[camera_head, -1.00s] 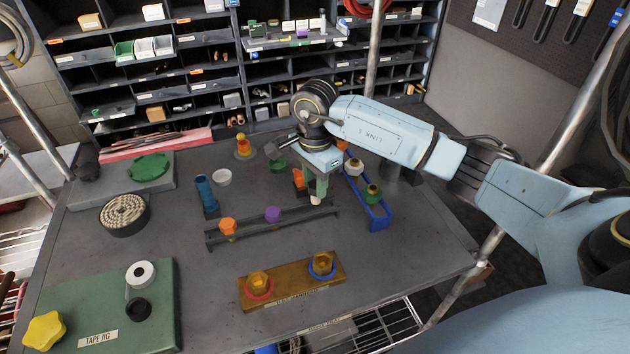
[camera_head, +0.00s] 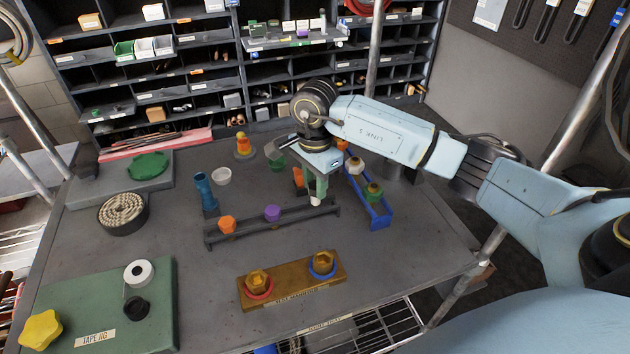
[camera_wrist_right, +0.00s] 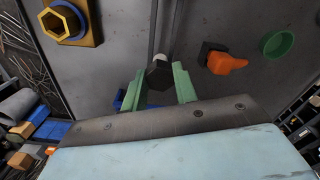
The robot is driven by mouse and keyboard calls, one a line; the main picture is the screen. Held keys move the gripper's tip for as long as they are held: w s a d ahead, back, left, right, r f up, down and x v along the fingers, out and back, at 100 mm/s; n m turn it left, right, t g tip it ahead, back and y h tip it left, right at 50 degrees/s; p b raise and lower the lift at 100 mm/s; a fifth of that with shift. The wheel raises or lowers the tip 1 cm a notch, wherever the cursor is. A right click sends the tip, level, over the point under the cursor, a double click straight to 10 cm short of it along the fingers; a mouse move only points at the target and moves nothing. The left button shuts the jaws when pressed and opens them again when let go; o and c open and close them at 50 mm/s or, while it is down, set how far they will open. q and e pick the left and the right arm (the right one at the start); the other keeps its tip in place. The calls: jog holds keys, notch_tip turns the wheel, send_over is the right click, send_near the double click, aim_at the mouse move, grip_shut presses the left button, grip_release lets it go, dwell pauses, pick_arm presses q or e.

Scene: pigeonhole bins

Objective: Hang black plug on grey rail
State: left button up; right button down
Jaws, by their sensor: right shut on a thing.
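The grey rail (camera_head: 250,229) is a long dark double bar across the middle of the table. An orange plug (camera_head: 227,225) and a purple plug (camera_head: 272,213) sit on it. My right gripper (camera_head: 317,190) points down over the rail's right end. In the right wrist view, its green fingers (camera_wrist_right: 160,84) are shut on the black plug (camera_wrist_right: 158,75), a dark hexagonal piece with a pale tip beyond it. The rail (camera_wrist_right: 161,28) runs away from the plug there. I cannot tell whether the plug touches the rail. My left gripper is out of view.
A blue rack (camera_head: 379,217) with plugs stands just right of the gripper. A brown manifold (camera_head: 292,284) lies in front of the rail. Pigeonhole shelves (camera_head: 190,75) line the back.

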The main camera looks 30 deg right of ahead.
aim_at(315, 204)
jog(key=shift+f+b, duration=1.75)
jog(key=shift+f, duration=0.45)
jog(key=c, duration=1)
grip_release()
jog(key=shift+r, duration=0.1)
jog(key=shift+r+p, duration=1.95)
jog(key=shift+r, duration=1.1)
notch_tip(315, 204, up, 13)
jog(key=shift+r+b, duration=0.15)
jog(key=shift+b, duration=0.4)
